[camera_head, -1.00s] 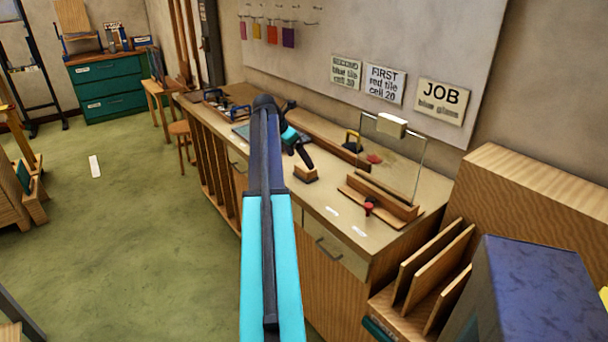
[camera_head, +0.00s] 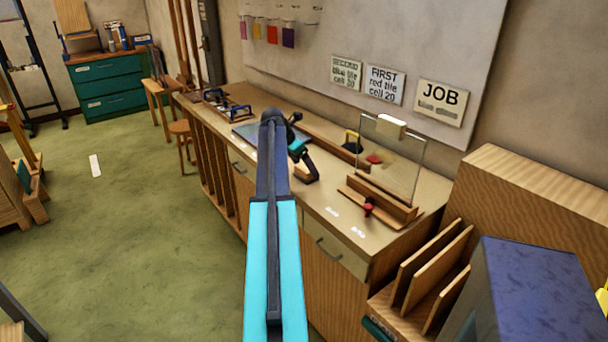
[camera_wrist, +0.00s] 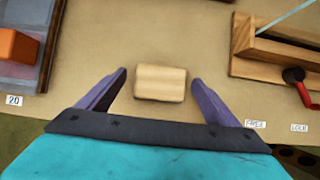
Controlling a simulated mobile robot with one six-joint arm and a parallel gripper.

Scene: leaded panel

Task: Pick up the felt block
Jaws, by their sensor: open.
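A small tan block (camera_wrist: 160,92), which I take as the felt block, lies on the bench top in the wrist view. My gripper (camera_wrist: 159,76) is open, with one purple finger on each side of the block. Gaps show between the block and both fingers, so it is not held. In the head view my gripper (camera_head: 308,168) is over the bench, left of the glass stand, and it hides most or all of the block.
To the right stands a glass pane (camera_head: 392,165) in a wooden rail, with a red-handled lock (camera_wrist: 304,90) by labels. At left in the wrist view lies a tray with an orange tile (camera_wrist: 17,46). Bare bench (camera_wrist: 150,30) surrounds the block.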

